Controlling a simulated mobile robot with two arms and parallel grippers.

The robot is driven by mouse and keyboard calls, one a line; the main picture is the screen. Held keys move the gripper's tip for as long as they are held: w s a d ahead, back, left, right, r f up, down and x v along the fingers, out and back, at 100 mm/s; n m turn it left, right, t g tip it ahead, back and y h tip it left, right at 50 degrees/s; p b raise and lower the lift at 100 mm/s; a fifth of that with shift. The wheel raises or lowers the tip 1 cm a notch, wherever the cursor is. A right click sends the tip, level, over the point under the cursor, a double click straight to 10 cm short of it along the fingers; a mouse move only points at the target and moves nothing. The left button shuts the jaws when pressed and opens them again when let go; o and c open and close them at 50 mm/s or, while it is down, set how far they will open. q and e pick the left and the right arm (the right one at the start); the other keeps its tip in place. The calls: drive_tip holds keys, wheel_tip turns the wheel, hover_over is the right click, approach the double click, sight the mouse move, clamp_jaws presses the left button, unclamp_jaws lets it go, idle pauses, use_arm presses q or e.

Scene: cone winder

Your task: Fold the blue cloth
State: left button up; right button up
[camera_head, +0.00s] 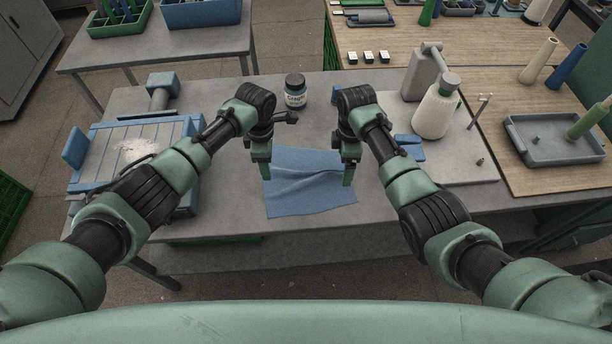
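The blue cloth (305,195) lies on the grey table in the middle of the view. It is mostly flat, with a crease or raised ridge running across it. My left gripper (265,172) points down at the cloth's left edge, near its upper left side. My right gripper (347,178) points down at the cloth's right edge. Both fingertips are at or very near the cloth. The fingers are too small in this view to tell whether either gripper is open or holding the cloth.
A dark-lidded jar (295,91) stands behind the cloth. A cone winder's white cone (437,108) stands on a light board at the right. A grey tray (552,140) sits far right. The table's front edge is close below the cloth.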

use_arm(q)
wheel_tip(320, 180, up, 6)
drive_tip(key=p, duration=0.5)
drive_tip(key=shift+f+p, duration=0.15)
drive_tip(key=shift+p, duration=0.25)
use_arm(e)
wheel_tip(320, 180, up, 6)
drive_tip(key=shift+f, duration=0.2)
